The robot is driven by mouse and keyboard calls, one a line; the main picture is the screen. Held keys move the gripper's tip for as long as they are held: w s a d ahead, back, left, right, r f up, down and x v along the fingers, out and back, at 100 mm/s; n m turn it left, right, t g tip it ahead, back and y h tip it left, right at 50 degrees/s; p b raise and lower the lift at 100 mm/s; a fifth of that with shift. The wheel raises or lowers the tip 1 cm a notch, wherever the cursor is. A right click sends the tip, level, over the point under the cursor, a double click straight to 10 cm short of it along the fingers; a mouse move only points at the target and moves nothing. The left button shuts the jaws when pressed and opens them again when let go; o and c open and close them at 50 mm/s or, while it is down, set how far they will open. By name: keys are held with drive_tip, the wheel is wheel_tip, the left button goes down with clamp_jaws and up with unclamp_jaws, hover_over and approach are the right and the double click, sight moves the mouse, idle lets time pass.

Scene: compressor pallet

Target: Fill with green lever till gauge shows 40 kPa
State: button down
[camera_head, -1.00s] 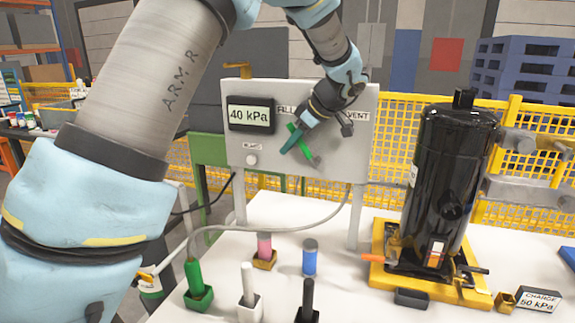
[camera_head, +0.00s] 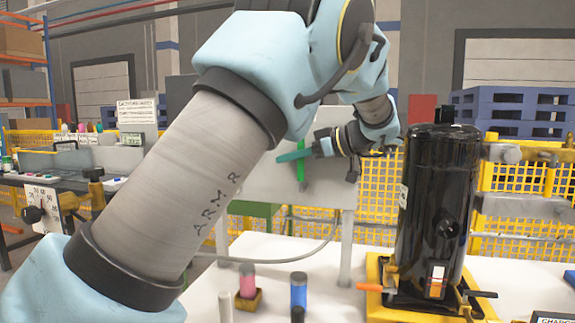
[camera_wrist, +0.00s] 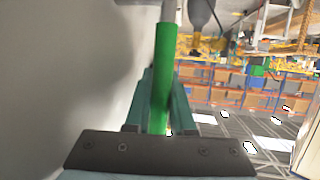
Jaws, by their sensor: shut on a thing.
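The green lever (camera_head: 300,173) stands about upright on the front of the grey-white panel (camera_head: 335,196). My gripper (camera_head: 287,157) has its teal fingers across the lever from the right. In the wrist view the green lever (camera_wrist: 161,70) runs between the two teal fingers of my gripper (camera_wrist: 162,88), which are shut on it. The gauge display and the panel's labels are hidden behind my arm in the head view, so no reading shows now.
A black compressor tank (camera_head: 435,205) stands on a yellow base right of the panel. Pink (camera_head: 247,280) and blue (camera_head: 298,288) cylinders stand on the white table in front. A grey hose (camera_head: 275,257) crosses below the panel. Yellow mesh fencing (camera_head: 380,190) runs behind.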

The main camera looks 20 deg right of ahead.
idle(0.4)
drive_tip(key=c, duration=1)
unclamp_jaws()
drive_tip(key=shift+c, duration=0.2)
drive_tip(key=b+v, duration=0.1)
drive_tip(key=v, duration=0.9)
drive_tip(key=shift+s+d, duration=0.2)
drive_tip(key=shift+s, duration=0.1)
drive_tip(key=shift+r, duration=0.1)
